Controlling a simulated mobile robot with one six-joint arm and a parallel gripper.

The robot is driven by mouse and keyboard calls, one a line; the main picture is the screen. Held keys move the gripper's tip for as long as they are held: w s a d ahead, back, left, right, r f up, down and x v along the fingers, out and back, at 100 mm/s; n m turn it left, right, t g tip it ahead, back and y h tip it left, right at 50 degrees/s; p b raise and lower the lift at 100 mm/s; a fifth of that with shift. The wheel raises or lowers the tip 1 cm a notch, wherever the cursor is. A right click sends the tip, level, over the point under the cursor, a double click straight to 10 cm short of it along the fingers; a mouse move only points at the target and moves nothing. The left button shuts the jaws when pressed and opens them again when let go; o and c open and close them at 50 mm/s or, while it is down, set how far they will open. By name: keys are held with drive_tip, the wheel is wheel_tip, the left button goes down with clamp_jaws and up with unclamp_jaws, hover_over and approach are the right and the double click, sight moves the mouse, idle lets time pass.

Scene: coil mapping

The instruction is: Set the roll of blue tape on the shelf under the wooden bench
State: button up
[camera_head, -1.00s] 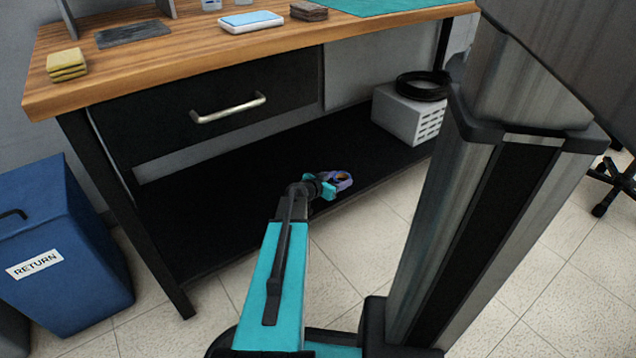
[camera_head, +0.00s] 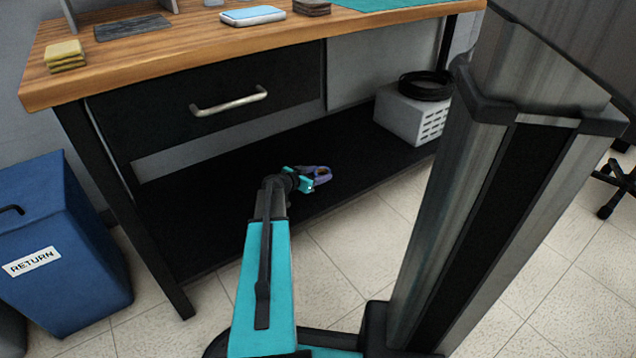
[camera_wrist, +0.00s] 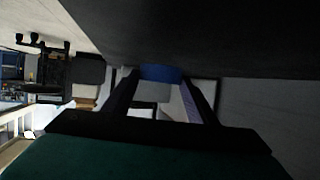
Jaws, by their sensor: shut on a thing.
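The roll of blue tape shows as a blue patch (camera_wrist: 161,73) between the fingertips in the wrist view. My gripper (camera_head: 319,175) is shut on it, and the fingers hide much of the roll in the head view. The wooden bench (camera_head: 200,58) has a black lower shelf (camera_head: 215,215). In the head view my gripper and the roll appear over the front part of this shelf, right of its middle. In the wrist view a dark surface lies close to the roll; I cannot tell whether they touch.
A light grey box (camera_head: 402,116) with a black coil (camera_head: 425,85) on it stands at the shelf's right end. A drawer (camera_head: 215,115) hangs above the shelf. The blue RETURN bin (camera_head: 70,245) stands left of the bench. The shelf's left and middle look bare.

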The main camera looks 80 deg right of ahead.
drive_tip(key=shift+f+b, duration=0.95)
drive_tip(key=shift+f, duration=0.8)
drive_tip(key=shift+f, duration=0.1)
drive_tip(key=o, duration=1.1)
drive_tip(key=shift+c, duration=0.2)
drive_tip(key=shift+w+a+r, duration=0.1)
drive_tip(key=shift+a+r, duration=0.1)
drive_tip(key=shift+r, duration=0.05)
drive_tip(key=p+v, duration=0.3)
drive_tip(key=v, duration=0.8)
drive_tip(key=shift+w+a+r, duration=0.1)
drive_tip(key=shift+a, duration=0.05)
